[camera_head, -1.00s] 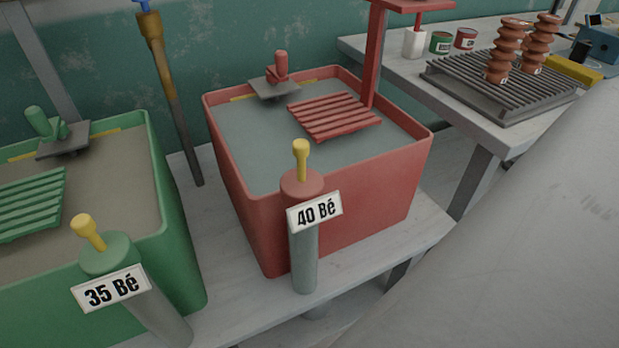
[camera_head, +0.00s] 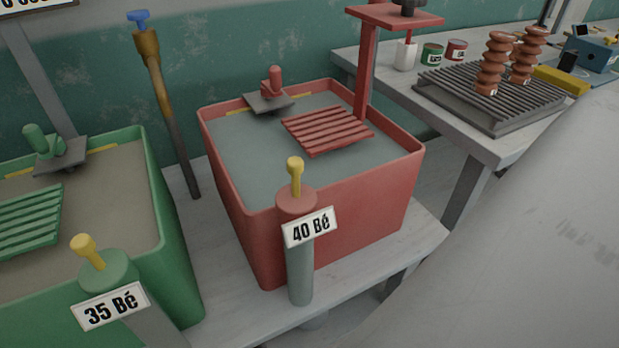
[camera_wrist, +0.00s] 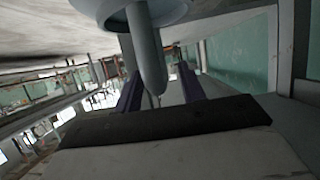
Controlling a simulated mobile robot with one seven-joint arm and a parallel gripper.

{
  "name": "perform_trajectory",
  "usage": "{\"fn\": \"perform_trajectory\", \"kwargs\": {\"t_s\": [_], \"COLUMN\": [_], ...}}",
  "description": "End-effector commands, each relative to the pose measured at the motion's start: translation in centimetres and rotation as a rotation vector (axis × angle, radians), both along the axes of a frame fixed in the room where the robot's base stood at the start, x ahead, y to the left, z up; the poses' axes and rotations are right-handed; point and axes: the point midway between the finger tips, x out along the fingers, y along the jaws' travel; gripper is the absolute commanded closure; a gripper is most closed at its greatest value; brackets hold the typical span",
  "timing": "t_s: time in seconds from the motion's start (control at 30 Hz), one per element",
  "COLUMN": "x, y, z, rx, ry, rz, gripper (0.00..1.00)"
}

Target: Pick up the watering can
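In the wrist view, a smooth blue-grey thing (camera_wrist: 148,50) comes down from the top edge, with a rounded body above and a thick curved bar below. It may be the watering can and its handle; most of it is cut off. My gripper (camera_wrist: 158,88) has two dark purple fingers standing apart on either side of the bar. A gap shows between the bar and the right finger, so the gripper looks open around it. No watering can shows in the head view, and my gripper is not seen there.
In the head view, a red tub (camera_head: 345,195) and a green tub (camera_head: 175,255) stand on a pale bench. Labelled grey cylinders (camera_head: 300,270) stand before them. A ribbed rack (camera_head: 480,115) with brown insulator-like pieces is on the right table. A large grey surface fills the lower right.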

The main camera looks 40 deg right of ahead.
Motion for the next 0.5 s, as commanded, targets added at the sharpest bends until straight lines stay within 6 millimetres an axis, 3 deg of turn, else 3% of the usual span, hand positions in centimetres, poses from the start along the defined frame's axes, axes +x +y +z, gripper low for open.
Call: {"fn": "perform_trajectory", "kwargs": {"t_s": [0.13, 0.4, 0.5], "x": [0.03, 0.03, 0.03], "y": [0.03, 0.06, 0.06], "z": [0.01, 0.03, 0.03], "rx": [0.000, 0.000, 0.000], "ry": [0.000, 0.000, 0.000], "rz": [0.000, 0.000, 0.000], "gripper": [0.61, 0.97, 1.00]}}
